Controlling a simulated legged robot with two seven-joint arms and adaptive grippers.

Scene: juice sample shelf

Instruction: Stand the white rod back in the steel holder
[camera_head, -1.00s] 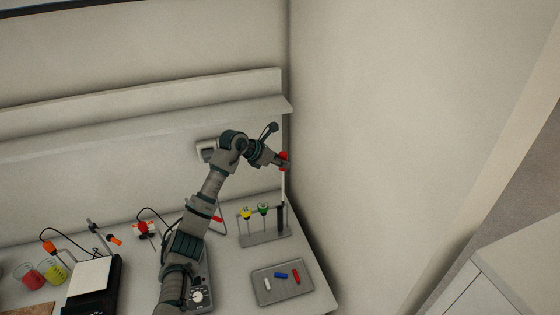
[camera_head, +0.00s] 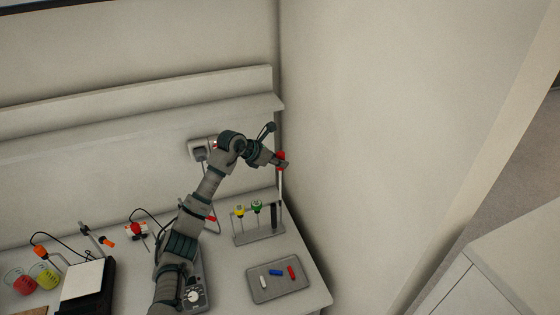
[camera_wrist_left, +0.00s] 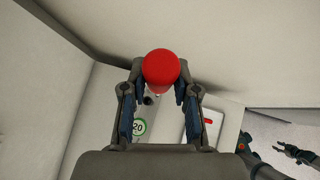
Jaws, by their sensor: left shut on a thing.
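The white rod (camera_head: 281,187) with a red cap hangs about upright in my left gripper (camera_head: 280,163), which is shut on it near the cap. In the left wrist view the round red cap (camera_wrist_left: 161,68) sits between the fingers and hides most of the rod. The steel holder (camera_head: 259,239) stands on the bench below, with a yellow-capped and a green-capped piece in it and a dark upright part at its right end.
A grey tray (camera_head: 279,292) with white, blue and red pieces lies in front of the holder. A wall shelf (camera_head: 140,125) runs behind my arm, and the side wall is close on the right. Beakers (camera_head: 47,276) and a dark device (camera_head: 84,292) stand at left.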

